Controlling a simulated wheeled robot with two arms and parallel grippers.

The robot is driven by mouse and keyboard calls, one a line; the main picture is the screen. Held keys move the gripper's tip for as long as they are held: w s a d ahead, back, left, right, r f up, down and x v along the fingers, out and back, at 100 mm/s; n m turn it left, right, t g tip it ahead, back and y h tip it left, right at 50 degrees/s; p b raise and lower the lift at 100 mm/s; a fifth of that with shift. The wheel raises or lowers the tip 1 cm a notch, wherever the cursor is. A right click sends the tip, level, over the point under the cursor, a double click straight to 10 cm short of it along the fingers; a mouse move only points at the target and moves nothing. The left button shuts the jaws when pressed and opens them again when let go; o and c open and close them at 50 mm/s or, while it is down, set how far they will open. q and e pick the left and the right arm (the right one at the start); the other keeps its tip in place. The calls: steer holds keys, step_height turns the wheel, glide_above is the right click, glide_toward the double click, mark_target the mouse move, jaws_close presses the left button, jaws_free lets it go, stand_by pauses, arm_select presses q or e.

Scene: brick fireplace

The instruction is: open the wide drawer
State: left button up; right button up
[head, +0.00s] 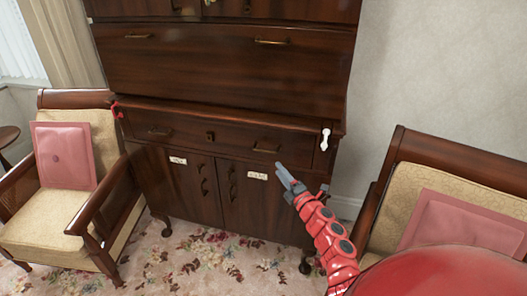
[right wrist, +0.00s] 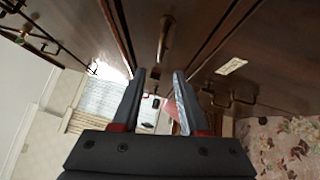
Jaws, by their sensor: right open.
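The wide drawer (head: 212,146) is a dark wood front in the cabinet's lower half, above two doors, and it looks closed. It has a left brass handle (head: 158,132), a right brass handle (head: 265,149) and a keyhole plate in the middle. My right gripper (head: 282,172) is in front of the cabinet, a little below and right of the right handle. In the right wrist view its two fingers (right wrist: 160,74) are apart with nothing between them, and a brass handle (right wrist: 166,36) shows beyond their tips, apart from them. My left gripper is not in view.
Doors with labels (head: 257,176) are under the drawer. A large panel (head: 210,68) with two handles is above. A red item (head: 117,110) and a white item (head: 325,139) hang at the cabinet's sides. Armchairs with pink cushions stand left (head: 66,155) and right (head: 460,222).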

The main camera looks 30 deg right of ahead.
mark_target(263, 151)
steer(key=w, duration=0.3)
steer(key=w+r, duration=0.1)
steer(key=w, duration=0.7)
steer(key=shift+d+r, duration=0.25)
steer(key=shift+d, duration=0.15)
steer(key=shift+w+a, duration=0.15)
steer(key=shift+w, duration=0.35)
jaws_close()
stand_by(0.5)
